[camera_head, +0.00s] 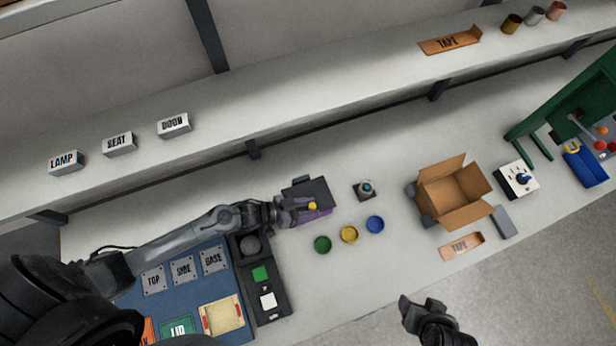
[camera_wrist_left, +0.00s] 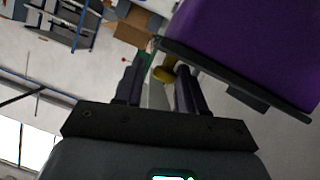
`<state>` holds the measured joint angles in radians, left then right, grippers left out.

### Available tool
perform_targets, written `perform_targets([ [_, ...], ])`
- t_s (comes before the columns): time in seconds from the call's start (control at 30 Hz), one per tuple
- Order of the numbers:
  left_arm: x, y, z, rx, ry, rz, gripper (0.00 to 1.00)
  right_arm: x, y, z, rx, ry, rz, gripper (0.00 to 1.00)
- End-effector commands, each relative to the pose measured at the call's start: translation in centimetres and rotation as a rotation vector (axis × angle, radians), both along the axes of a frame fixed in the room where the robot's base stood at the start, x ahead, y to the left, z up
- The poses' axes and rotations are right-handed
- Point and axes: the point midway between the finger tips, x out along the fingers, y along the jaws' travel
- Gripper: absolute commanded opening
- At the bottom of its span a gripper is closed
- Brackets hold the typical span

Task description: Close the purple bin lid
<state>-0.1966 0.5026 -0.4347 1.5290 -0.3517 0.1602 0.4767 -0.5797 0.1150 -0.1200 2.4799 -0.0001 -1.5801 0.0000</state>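The purple bin (camera_head: 314,216) stands on the bench in the middle of the head view, partly hidden by my left gripper (camera_head: 296,211). A dark grey panel (camera_head: 314,188), which looks like its lid, stands open behind it. A small yellow thing (camera_head: 312,206) shows at the bin. In the left wrist view a large purple surface (camera_wrist_left: 245,35) with a dark edge fills the upper right, close beside my fingers. My left gripper has a gap between its fingers and holds nothing that I can see. My right gripper (camera_head: 420,310) is far from the bin, at the bottom.
Green (camera_head: 322,244), yellow (camera_head: 349,234) and blue (camera_head: 375,224) discs lie in front of the bin. A small device (camera_head: 366,189) and an open cardboard box (camera_head: 452,207) stand to the right. A dark button panel (camera_head: 279,309) lies left of the discs.

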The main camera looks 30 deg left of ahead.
Motion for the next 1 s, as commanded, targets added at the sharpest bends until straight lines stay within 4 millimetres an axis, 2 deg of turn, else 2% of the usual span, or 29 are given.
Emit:
perform_targets([
  [0.03,-0.1,0.6,-0.7,0.014,0.013,0.009,0.51,0.0,0.0,-0.1,0.001,0.0,-0.001,0.66],
  [0.17,-0.6,1.2,-0.5,0.016,0.013,0.01,0.51,0.0,0.0,-0.2,0.001,0.0,-0.001,0.66],
  [0.7,-6.1,6.3,3.0,0.004,0.005,0.001,0.51,-0.1,-0.2,-0.9,-0.008,0.001,0.006,0.66],
  [1.0,-7.1,7.3,3.9,0.001,0.002,0.001,0.51,-0.1,-0.2,-0.9,-0.008,0.001,0.006,0.66],
])
